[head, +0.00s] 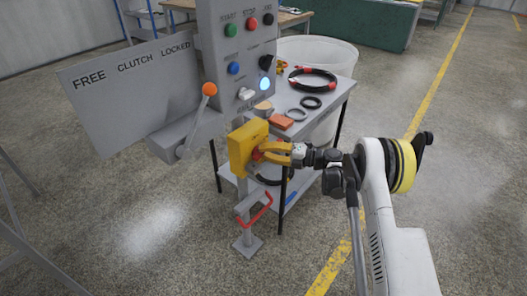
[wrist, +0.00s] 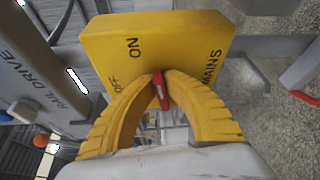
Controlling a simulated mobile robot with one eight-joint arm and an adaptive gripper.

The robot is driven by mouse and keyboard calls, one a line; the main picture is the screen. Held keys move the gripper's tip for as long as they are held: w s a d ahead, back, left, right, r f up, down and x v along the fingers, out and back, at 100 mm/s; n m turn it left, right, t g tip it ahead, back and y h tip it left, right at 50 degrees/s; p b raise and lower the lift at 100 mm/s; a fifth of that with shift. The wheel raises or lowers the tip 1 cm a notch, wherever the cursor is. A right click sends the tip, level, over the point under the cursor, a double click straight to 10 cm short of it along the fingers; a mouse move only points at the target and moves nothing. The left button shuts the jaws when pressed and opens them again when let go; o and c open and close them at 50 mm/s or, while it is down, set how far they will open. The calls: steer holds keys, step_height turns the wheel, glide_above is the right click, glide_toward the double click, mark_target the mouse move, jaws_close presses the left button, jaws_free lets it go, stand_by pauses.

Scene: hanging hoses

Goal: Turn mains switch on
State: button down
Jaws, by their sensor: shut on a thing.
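The mains switch is a yellow box (head: 240,150) on the grey post below the control panel. In the wrist view the box (wrist: 170,38) carries the words MAINS, ON and OFF. Its red handle (wrist: 160,90) stands between my yellow fingertips. My gripper (head: 268,151) reaches the box from the right, and in the wrist view it (wrist: 161,88) is shut on the red handle. The fingers hide part of the handle and of the box face. I cannot tell for sure which mark the handle points at.
The control panel (head: 218,50) with several buttons and a lit lamp rises above the switch. An orange-knobbed lever (head: 209,90) is at its left. A table (head: 322,106) with black rings stands behind. Floor at right is clear.

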steer(key=shift+f+m+y, duration=0.1)
steer(key=shift+m+y, duration=0.2)
steer(key=shift+m, duration=0.5)
steer(key=c, duration=1.5)
jaws_free()
steer(key=shift+o, duration=0.2)
steer(key=v, duration=1.2)
